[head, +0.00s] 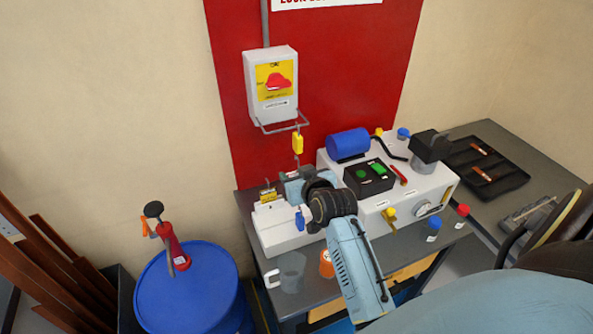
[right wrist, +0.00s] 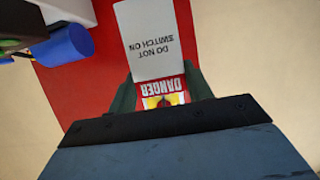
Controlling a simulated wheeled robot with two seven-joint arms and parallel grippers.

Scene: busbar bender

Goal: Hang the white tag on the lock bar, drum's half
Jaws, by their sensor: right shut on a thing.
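The white tag (right wrist: 160,45), printed "DO NOT SWITCH ON" with a red "DANGER" end, is between the fingers of my right gripper (right wrist: 160,92). Its print is upside down in the right wrist view. In the head view the right gripper (head: 296,180) is over the white bench machine, below and apart from the lock bar; the tag is mostly hidden there. The lock bar (head: 280,128) is a thin metal loop under the white switch box (head: 271,86). A yellow padlock (head: 297,143) hangs from its right half; the left half, towards the blue drum (head: 190,290), looks bare.
The white machine (head: 385,205) carries a blue motor (head: 347,143) and a black button box (head: 369,177). A grey mug (head: 291,272) stands at the bench front. A black tray (head: 485,165) lies at right. The red board around the lock bar is clear.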

